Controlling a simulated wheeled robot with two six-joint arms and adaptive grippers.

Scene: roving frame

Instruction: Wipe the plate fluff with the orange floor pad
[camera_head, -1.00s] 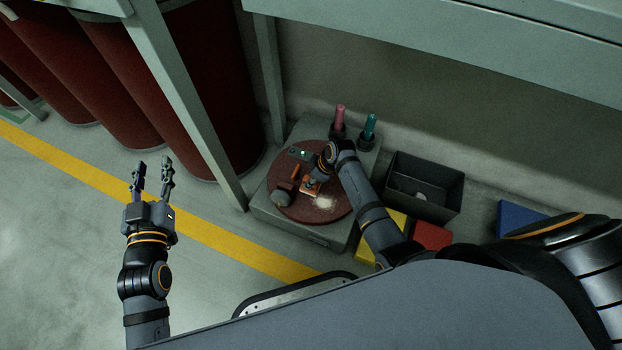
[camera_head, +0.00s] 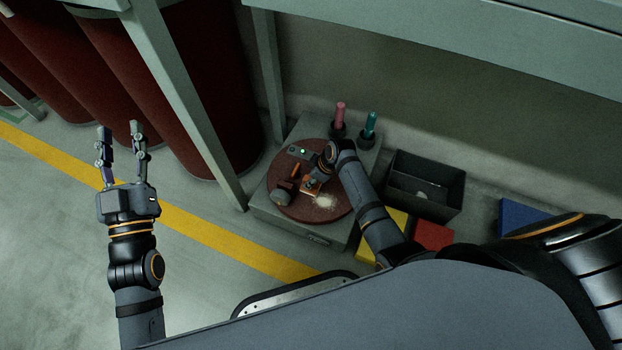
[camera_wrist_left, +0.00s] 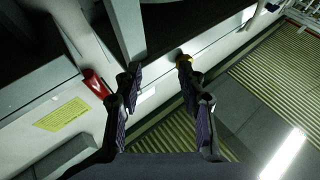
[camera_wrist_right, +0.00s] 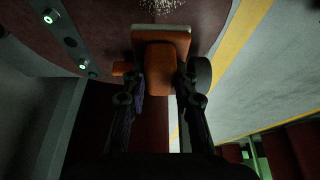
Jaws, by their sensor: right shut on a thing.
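The orange floor pad (camera_wrist_right: 161,45) has an orange grip block (camera_wrist_right: 160,72) that sits between the fingers of my right gripper (camera_wrist_right: 160,88). In the head view my right gripper (camera_head: 312,180) is shut on it, low over the round dark red plate (camera_head: 290,207). The plate fluff (camera_head: 325,202) is a pale speckled patch on the plate, just right of the pad. It also shows just past the pad's edge at the top of the right wrist view (camera_wrist_right: 160,5). My left gripper (camera_head: 120,150) is open and empty, out over the floor at the left.
The plate rests on a grey base (camera_head: 265,213). A pink-topped bottle (camera_head: 340,116) and a teal one (camera_head: 370,124) stand behind it. A dark open bin (camera_head: 435,206), a yellow block (camera_head: 397,222) and a red block (camera_head: 433,236) are to the right. A grey post (camera_head: 190,110) stands left.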

